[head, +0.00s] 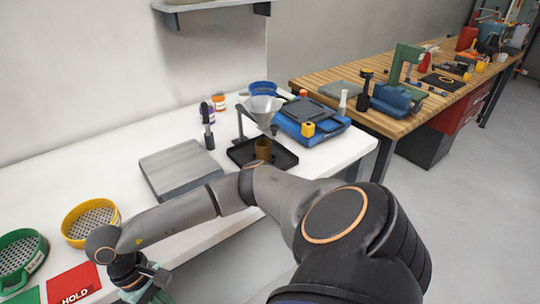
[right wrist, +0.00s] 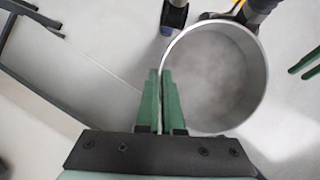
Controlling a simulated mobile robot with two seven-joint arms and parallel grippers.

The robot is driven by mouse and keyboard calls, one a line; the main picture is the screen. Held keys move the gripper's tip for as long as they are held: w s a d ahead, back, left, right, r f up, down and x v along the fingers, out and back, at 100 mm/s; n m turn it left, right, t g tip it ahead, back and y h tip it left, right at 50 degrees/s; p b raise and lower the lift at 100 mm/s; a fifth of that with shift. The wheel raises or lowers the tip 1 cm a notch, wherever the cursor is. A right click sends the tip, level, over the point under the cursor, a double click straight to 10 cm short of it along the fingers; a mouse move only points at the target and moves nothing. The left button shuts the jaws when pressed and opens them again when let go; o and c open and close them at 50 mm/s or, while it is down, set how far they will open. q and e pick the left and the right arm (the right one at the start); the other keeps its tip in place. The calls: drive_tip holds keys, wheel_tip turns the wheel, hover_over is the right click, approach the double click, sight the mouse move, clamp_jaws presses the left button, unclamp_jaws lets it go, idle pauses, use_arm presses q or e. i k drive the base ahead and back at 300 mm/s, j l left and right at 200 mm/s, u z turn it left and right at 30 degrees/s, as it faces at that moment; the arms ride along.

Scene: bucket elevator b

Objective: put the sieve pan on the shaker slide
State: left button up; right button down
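My right gripper (head: 140,283) is at the lower left of the head view, in front of the table's near edge. In the right wrist view its green fingers (right wrist: 160,95) are closed on the rim of a round grey metal pan (right wrist: 215,75), one finger on each side of the wall. This looks like the sieve pan; its inside is plain grey and empty. The pan cannot be made out in the head view. A flat grey slab (head: 180,165) on the white table may be the shaker slide; its top is bare.
A yellow sieve (head: 90,221), a green sieve (head: 20,257) and a red HOLD card (head: 74,284) lie at the left. Right of the slab are a black tray (head: 280,160), a funnel (head: 263,108) and a blue device (head: 315,125). A dark-handled tool (head: 208,125) stands behind the slab.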

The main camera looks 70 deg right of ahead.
sight(307, 111)
drive_tip(key=k+l+z, duration=0.2)
drive_tip(key=l, duration=0.2)
drive_tip(key=k+l+z, duration=0.2)
drive_tip(key=l, duration=0.2)
drive_tip(key=l+z, duration=0.2)
drive_tip(key=l, duration=0.25)
drive_tip(key=k+l+z, duration=0.2)
drive_tip(key=l, duration=0.25)
drive_tip(key=l+z, duration=0.15)
drive_tip(key=l, duration=0.3)
